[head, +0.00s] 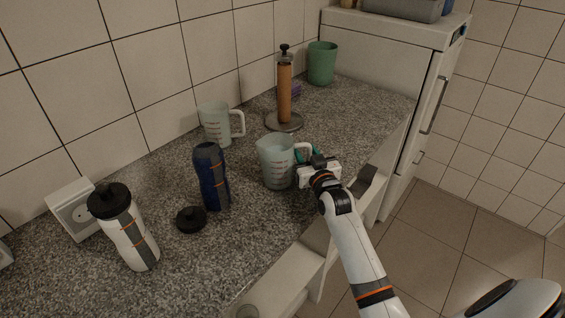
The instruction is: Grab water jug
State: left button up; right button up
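A translucent measuring jug (275,163) with red markings stands upright on the speckled counter, its white handle to the right. A second similar jug (214,126) stands farther back, near the tiled wall, its handle also to the right. My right gripper (308,160) is at the handle side of the nearer jug. Its teal fingertips are by the handle, partly hidden by the gripper body, so I cannot tell whether they are closed on it. My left gripper is not in view.
A white fridge (386,58) stands behind. Below the counter, drawer fronts are near my arm.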

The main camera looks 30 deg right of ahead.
grip_shut()
